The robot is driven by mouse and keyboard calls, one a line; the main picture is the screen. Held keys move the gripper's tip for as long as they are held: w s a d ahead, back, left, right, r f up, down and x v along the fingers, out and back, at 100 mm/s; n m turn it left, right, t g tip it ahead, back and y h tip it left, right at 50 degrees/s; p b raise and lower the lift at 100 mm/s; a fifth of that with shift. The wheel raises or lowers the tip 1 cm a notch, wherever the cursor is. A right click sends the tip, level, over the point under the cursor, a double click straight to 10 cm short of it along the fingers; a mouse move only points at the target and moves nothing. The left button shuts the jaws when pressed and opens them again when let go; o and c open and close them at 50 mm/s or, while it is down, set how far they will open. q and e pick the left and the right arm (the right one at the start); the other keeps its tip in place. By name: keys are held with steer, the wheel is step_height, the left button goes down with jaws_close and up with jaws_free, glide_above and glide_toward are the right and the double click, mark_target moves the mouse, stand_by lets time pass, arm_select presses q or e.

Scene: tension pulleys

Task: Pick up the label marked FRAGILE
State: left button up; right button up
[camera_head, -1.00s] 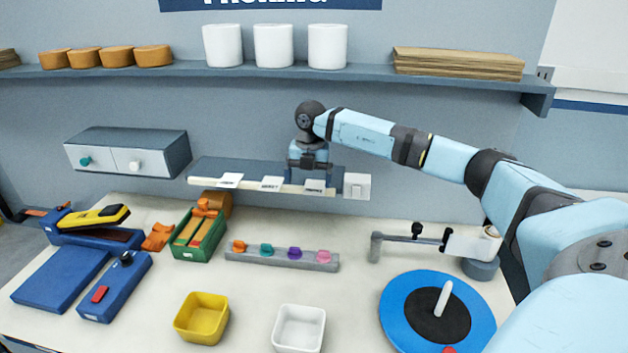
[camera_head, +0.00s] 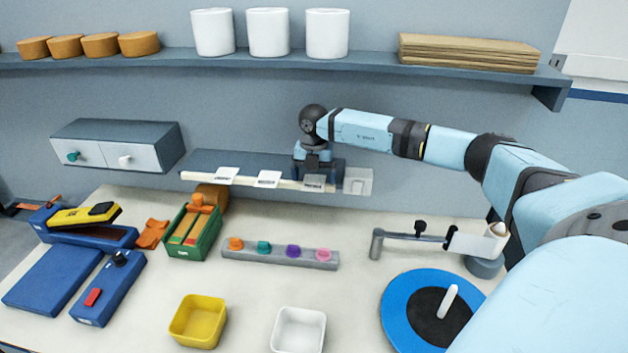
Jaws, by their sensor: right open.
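Three small white labels lie along the front edge of a narrow grey shelf (camera_head: 205,160): a left label (camera_head: 226,174), a middle label (camera_head: 268,179) and a right label (camera_head: 314,181). Their print is too small to read, so I cannot tell which says FRAGILE. My right gripper (camera_head: 313,172) points down at the right end of the shelf, just behind and above the right label. It is open, and no label shows between its fingers. The right label looks shaded by it. My left gripper is not in view.
A white box (camera_head: 357,181) sits at the shelf's right end and a two-drawer cabinet (camera_head: 120,147) to its left. Below are a peg rail (camera_head: 280,254), yellow bin (camera_head: 198,320), white bin (camera_head: 298,329), blue turntable (camera_head: 398,303) and crank arm (camera_head: 412,236). The upper shelf (camera_head: 360,68) holds white rolls.

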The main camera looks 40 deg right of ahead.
steer(key=shift+f, duration=0.3)
steer(key=shift+f, duration=0.15)
steer(key=shift+c, duration=0.3)
steer(key=c, duration=0.9)
